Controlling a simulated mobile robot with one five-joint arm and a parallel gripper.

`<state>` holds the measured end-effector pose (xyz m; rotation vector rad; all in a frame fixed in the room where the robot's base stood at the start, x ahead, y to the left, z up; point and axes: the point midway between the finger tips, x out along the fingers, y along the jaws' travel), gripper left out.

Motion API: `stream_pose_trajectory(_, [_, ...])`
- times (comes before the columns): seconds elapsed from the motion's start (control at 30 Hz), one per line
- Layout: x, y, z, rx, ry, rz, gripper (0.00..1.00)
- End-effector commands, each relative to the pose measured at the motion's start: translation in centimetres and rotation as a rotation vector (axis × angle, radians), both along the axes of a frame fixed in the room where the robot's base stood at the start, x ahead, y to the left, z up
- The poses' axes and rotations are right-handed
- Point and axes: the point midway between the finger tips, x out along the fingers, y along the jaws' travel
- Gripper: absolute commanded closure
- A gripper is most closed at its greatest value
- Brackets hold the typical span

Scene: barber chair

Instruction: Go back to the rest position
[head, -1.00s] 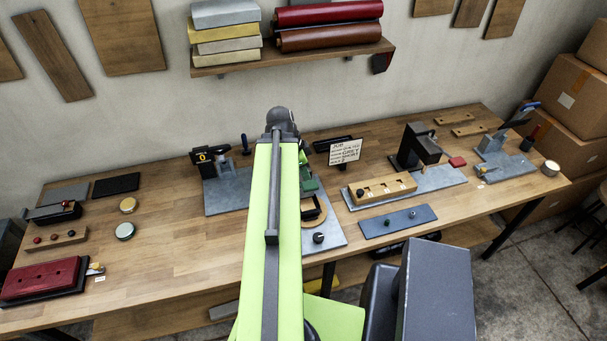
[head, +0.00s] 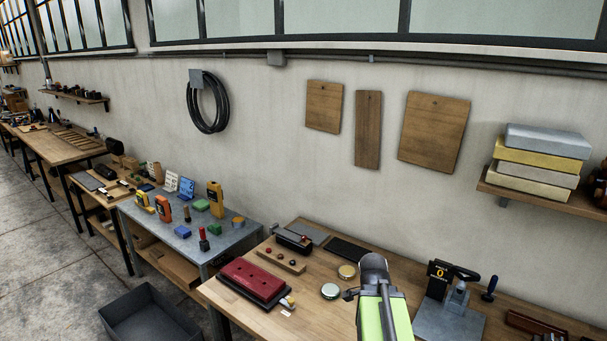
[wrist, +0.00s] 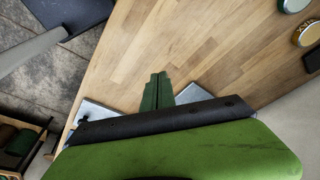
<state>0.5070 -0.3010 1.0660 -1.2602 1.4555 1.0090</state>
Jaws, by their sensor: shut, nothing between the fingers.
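My arm (head: 383,312), lime green with a dark grey end, rises at the bottom of the head view, in front of the wooden workbench (head: 340,315). In the wrist view my gripper (wrist: 158,76) shows as two dark green fingers pressed together, with nothing between them. They are over the bench's wooden top (wrist: 185,45); how high, I cannot tell. In the head view the fingers are hidden behind the arm's end.
A red padded block (head: 255,280), round tins (head: 330,291) and a grey vise-like fixture (head: 450,315) stand on the bench. A grey table (head: 185,238) with several gadgets adjoins at left. A dark bin (head: 148,318) sits on the floor. A shelf (head: 540,196) hangs at right.

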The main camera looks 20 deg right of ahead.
Motion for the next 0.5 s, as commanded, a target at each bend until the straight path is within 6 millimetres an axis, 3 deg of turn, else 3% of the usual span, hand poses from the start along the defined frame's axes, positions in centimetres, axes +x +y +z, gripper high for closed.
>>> stream_pose_trajectory(0.03, [2.2,4.1,-2.5,0.015,0.007,0.12,1.0])
stream_pose_trajectory(0.1, [4.4,9.1,-4.0,0.038,0.021,0.289,1.0])
stream_pose_trajectory(0.3, [7.3,21.9,-7.4,0.101,0.068,0.767,1.0])
stream_pose_trajectory(0.4, [7.5,27.5,-8.8,0.139,0.099,1.044,1.0])
stream_pose_trajectory(0.5, [7.1,29.6,-8.5,0.177,0.123,1.292,1.0])
